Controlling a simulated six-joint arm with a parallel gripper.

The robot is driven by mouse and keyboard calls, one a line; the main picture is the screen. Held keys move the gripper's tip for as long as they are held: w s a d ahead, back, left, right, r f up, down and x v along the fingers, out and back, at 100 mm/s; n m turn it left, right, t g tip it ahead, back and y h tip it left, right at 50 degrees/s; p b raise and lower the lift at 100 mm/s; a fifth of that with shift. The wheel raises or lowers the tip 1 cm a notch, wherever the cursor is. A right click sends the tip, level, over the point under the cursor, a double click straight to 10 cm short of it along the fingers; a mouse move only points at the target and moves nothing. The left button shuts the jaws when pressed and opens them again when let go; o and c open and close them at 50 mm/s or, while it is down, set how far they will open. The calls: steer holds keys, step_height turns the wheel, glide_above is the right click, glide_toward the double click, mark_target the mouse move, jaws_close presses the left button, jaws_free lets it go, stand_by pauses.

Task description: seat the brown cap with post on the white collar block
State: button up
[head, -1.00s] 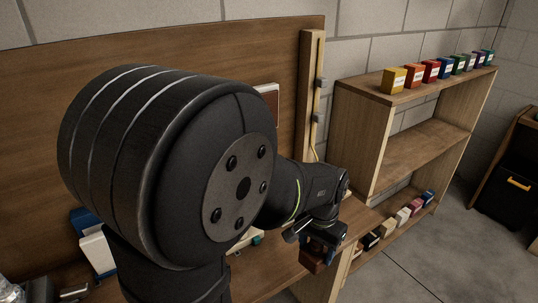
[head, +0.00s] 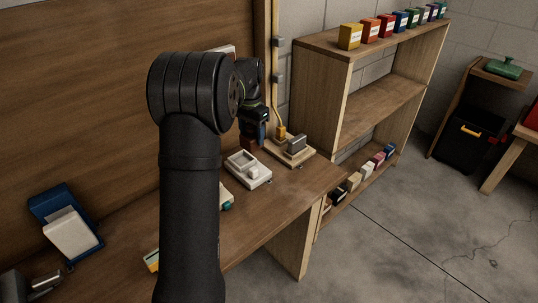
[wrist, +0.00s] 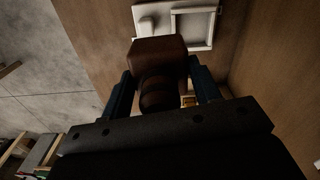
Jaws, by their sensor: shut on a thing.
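My gripper (wrist: 160,88) is shut on the brown cap with post (wrist: 157,52). The ribbed round post lies between the fingers, and the blocky brown cap points away from the palm. In the head view my gripper (head: 255,130) is above the back of the bench, with the dark brown cap partly hidden by my arm. A white block (head: 248,168) with a square rimmed recess and a small raised piece sits on the bench, nearer the camera than the gripper. It also shows beyond the cap in the wrist view (wrist: 150,15). I cannot tell for sure that it is the collar block.
A wooden base (head: 299,157) with a grey part and yellow plug stands right of the white block. A shelf (head: 321,80) with coloured boxes is farther right. A blue and white item (head: 72,232) lies at left. The bench's front right is clear.

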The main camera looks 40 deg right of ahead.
glide_above(243, 162)
steer(key=shift+w, duration=0.1)
steer(key=shift+f, duration=0.1)
stand_by(0.3)
steer(key=shift+f, duration=2.45)
steer(key=shift+c, duration=0.2)
steer(key=shift+f+m, duration=0.15)
steer(key=shift+m, duration=0.15)
steer(key=shift+f, duration=1.55)
steer(key=shift+a+f, duration=0.1)
steer(key=shift+f, duration=1.25)
stand_by(0.8)
steer(key=o, duration=1.3)
steer(key=shift+c, duration=0.2)
steer(key=shift+r, duration=0.1)
